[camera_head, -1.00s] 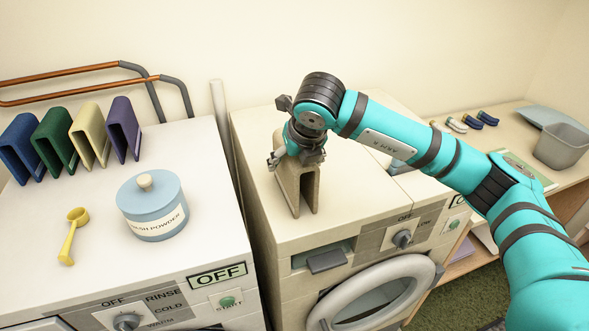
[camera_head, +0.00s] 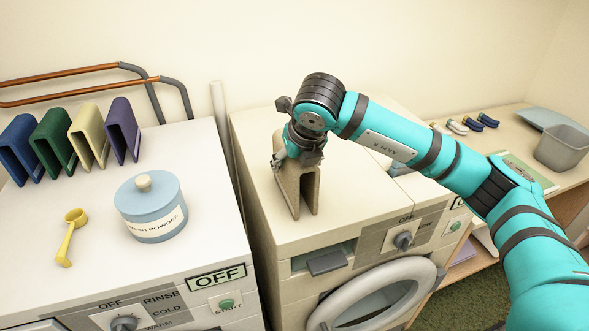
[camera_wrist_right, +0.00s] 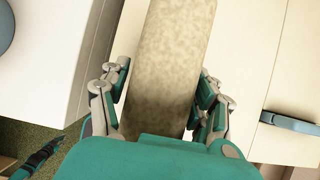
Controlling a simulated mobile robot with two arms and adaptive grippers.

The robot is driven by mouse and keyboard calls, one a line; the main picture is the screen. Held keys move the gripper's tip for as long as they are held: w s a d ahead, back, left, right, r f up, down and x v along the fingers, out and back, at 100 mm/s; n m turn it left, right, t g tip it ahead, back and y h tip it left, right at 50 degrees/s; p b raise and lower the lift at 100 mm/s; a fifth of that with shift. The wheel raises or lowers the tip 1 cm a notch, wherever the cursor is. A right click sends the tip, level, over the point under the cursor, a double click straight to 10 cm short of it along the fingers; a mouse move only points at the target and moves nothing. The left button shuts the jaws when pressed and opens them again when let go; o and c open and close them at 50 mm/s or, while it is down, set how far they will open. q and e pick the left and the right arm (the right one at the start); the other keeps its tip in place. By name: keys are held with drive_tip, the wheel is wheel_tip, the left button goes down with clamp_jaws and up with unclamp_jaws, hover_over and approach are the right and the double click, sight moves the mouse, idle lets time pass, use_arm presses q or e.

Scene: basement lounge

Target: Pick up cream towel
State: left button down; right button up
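A beige, cream-toned folded towel (camera_head: 299,188) stands like an upside-down U on the right machine. My right gripper (camera_head: 297,159) is over its top, pointing down. In the right wrist view the towel (camera_wrist_right: 166,75) runs between the two fingers of this gripper (camera_wrist_right: 162,88). The fingers are spread, one on each side, with a narrow gap visible on the left; contact on the right is unclear. Another pale cream-yellow folded towel (camera_head: 89,136) stands on the left machine, between a green towel (camera_head: 54,141) and a purple towel (camera_head: 122,130). My left gripper is not visible.
A blue towel (camera_head: 20,149), a wash powder jar (camera_head: 151,207) and a yellow scoop (camera_head: 71,236) are also on the left machine (camera_head: 95,225). The right machine (camera_head: 265,226) has bare top around the towel. A grey bin (camera_head: 562,147) stands far right.

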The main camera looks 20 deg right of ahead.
drive_tip(key=c, duration=0.9)
drive_tip(key=shift+r, duration=0.1)
